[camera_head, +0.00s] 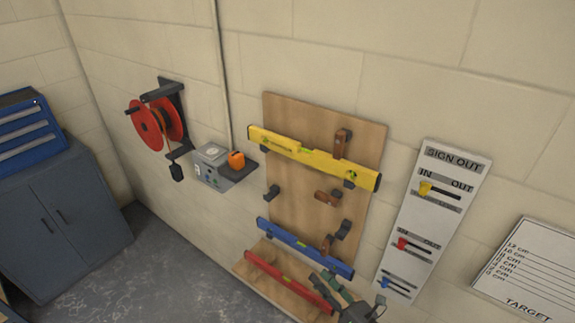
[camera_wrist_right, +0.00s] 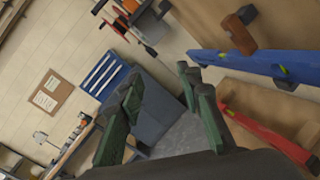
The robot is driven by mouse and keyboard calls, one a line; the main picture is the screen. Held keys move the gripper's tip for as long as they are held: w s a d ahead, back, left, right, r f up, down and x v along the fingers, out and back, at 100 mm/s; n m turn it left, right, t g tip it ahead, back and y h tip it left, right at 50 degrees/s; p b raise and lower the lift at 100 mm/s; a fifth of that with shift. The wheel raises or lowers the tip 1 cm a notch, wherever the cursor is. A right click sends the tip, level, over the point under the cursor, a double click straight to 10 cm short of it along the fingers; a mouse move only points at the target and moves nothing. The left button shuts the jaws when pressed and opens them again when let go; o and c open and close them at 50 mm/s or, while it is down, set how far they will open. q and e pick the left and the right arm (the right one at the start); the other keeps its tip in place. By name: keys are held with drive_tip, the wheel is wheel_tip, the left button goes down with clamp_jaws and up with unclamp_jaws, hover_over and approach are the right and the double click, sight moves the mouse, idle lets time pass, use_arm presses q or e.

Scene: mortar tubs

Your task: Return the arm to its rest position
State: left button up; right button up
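My right gripper (camera_head: 323,279) is at the bottom of the head view, in front of the lower right part of the wooden board (camera_head: 284,105). In the right wrist view its two green-padded fingers (camera_wrist_right: 162,80) stand apart with nothing between them. A blue level (camera_head: 300,247) hangs on the board just above and left of the gripper. A red level (camera_head: 285,282) lies lower, its right end close to the gripper. A yellow level (camera_head: 310,157) hangs across the top of the board. My left gripper does not show.
A sign-out panel (camera_head: 445,160) with yellow, red and blue sliders is on the wall to the right, beside a target sheet (camera_head: 535,262). Open floor (camera_head: 165,275) lies between cabinet and board.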

drive_tip(key=d+m+t+h, duration=0.2)
drive_tip(key=d+m+h, duration=1)
drive_tip(key=d+m, duration=0.75)
drive_tip(key=s+d+f+m+g+h, duration=0.3)
drive_tip(key=s+d+f+m+g, duration=0.3)
drive_tip(key=s+d+f+m, duration=0.45)
drive_tip(key=s+a+f+m+g+y, duration=0.2)
drive_tip(key=s+f+m+g, duration=0.15)
drive_tip(key=s+f, duration=0.35)
drive_tip(key=s+a+f+m+g+y, duration=0.1)
drive_tip(key=s+a+f+m+g, duration=0.3)
drive_tip(key=s, duration=0.5)
drive_tip(key=s+f+n+g+y+b, duration=0.1)
drive_tip(key=s+f+b, duration=0.1)
drive_tip(key=f, duration=1.6)
drive_tip(key=s+f+b, duration=0.2)
drive_tip(key=f+b, duration=0.1)
drive_tip(key=f, duration=1.4)
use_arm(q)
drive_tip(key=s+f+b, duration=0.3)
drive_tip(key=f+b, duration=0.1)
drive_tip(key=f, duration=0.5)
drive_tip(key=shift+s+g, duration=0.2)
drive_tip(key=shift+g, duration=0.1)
use_arm(e)
drive_tip(key=s+f+g, duration=0.2)
drive_tip(key=s+f, duration=1.9)
drive_tip(key=f, duration=0.1)
drive_tip(key=shift+a+n, duration=0.25)
drive_tip(key=shift+n, duration=0.2)
